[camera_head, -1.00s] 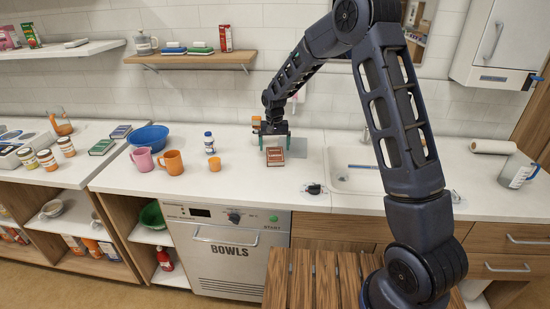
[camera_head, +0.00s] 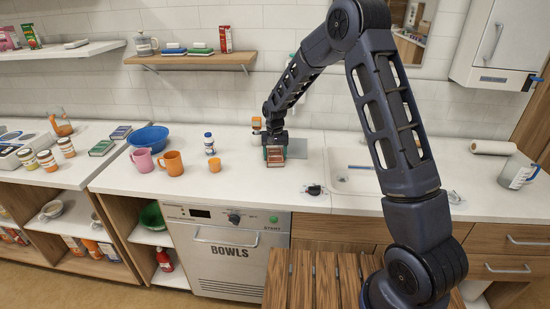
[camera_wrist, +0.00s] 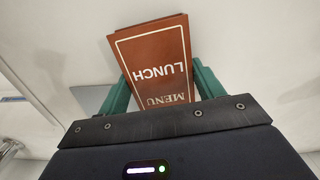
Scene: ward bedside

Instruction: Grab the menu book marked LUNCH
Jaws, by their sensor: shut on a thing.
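The brown-red menu book (camera_wrist: 158,62) shows in the wrist view with the words LUNCH and MENU upside down inside a pale border. It sits between the two green fingers of my gripper (camera_wrist: 160,88), one on each side, and they are shut on it. In the head view the menu book (camera_head: 275,155) is small at the counter by the sink, under my gripper (camera_head: 275,148). Whether it touches the counter cannot be told.
An orange cup (camera_head: 214,165), a white bottle with a blue cap (camera_head: 209,144), an orange mug (camera_head: 172,163), a pink mug (camera_head: 143,160) and a blue bowl (camera_head: 149,136) stand to the left. The sink (camera_head: 352,180) is to the right. The counter (camera_head: 240,178) before the menu book is clear.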

